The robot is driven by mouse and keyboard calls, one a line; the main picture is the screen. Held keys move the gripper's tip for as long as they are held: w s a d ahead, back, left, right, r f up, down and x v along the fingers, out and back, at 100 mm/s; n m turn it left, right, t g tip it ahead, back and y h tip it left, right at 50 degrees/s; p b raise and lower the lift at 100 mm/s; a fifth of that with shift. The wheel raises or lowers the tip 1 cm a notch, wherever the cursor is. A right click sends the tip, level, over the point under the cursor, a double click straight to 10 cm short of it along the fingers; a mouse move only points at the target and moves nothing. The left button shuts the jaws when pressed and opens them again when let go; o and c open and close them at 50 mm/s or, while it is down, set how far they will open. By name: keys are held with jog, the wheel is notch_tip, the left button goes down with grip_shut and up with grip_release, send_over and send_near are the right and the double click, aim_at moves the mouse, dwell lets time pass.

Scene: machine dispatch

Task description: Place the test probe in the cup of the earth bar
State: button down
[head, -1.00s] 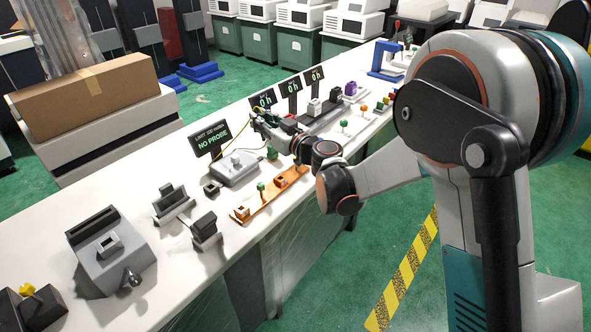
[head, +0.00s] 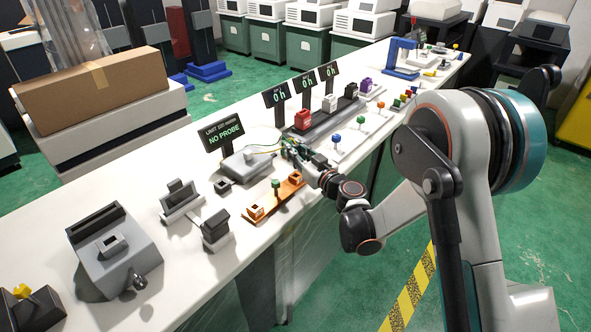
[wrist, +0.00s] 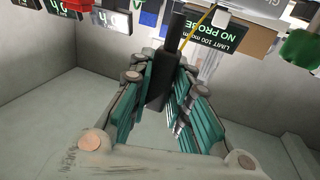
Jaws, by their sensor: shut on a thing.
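The test probe (wrist: 158,85) is a dark stick with a yellow lead, upright in the wrist view. My gripper (head: 290,148) is shut on it, with teal-padded fingers on both sides in the wrist view (wrist: 172,80). In the head view the probe is too small to make out. The earth bar (head: 272,202) is a copper-orange strip near the bench's front edge, with a square cup near each end (head: 255,211) (head: 295,178) and a green knob between. My gripper is above and beyond the bar's far end, apart from it. The probe's tip is not clearly seen.
A grey meter (head: 245,162) stands behind the bar, below a screen reading NO PROBE (head: 223,134). A red block (head: 302,120) and a blue knob (head: 335,139) are close beyond my gripper. Black-and-grey fixtures (head: 216,230) stand left of the bar.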

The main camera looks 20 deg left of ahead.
aim_at(295, 168)
jog(key=shift+f+b, duration=0.85)
jog(key=shift+f, duration=1.55)
jog(key=shift+f, duration=0.15)
jog(key=c, duration=1.5)
grip_release()
